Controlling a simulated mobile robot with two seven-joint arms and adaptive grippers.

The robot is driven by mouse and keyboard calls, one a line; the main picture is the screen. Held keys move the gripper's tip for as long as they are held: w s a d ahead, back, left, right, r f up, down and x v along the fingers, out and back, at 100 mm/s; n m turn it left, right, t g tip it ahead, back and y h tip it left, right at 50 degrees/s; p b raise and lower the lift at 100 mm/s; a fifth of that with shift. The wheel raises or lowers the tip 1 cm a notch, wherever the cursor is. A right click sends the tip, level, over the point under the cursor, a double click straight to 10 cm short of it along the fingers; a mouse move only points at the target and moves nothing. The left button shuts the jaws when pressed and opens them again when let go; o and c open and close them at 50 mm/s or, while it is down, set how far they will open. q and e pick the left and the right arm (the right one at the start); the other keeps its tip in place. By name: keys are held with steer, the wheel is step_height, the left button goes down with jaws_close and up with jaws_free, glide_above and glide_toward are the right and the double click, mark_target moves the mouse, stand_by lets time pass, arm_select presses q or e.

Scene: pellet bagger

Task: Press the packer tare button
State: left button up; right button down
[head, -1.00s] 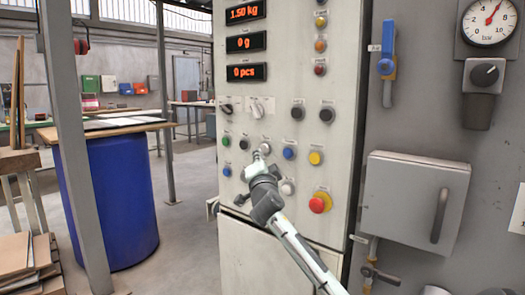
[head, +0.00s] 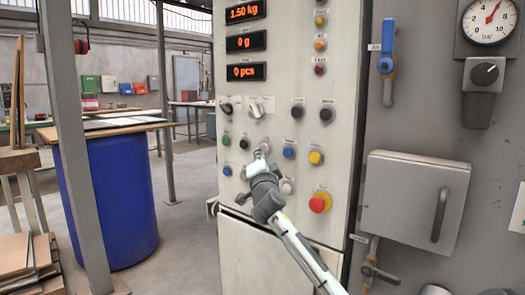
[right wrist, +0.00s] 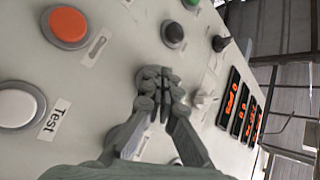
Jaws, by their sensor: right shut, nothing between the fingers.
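The packer's pale control panel (head: 275,75) fills the middle of the head view, with rows of buttons and knobs. My right gripper (head: 262,152) is in front of the middle button rows. In the right wrist view, its fingers (right wrist: 156,80) are closed together with nothing between them, tips close to the panel face. Whether they touch it I cannot tell. A grey-white button right of the black button (head: 244,143) is now mostly covered by the gripper. Most head-view labels are too small to read, so I cannot pick out the tare button. My left gripper is not in view.
The displays (head: 245,42) read 1.50 kg, 0 g and 0 pcs. A blue button (head: 289,152), yellow button (head: 316,157) and red mushroom button (head: 319,202) are nearby. The wrist view shows an orange button (right wrist: 68,25) and a white button (right wrist: 18,105) labelled Test.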

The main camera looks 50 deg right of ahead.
steer(key=shift+d, duration=0.25)
stand_by(0.3)
steer(key=shift+a, duration=0.45)
steer(key=a+b, duration=0.1)
steer(key=a, duration=0.5)
steer(key=shift+s, duration=0.25)
stand_by(0.3)
stand_by(0.8)
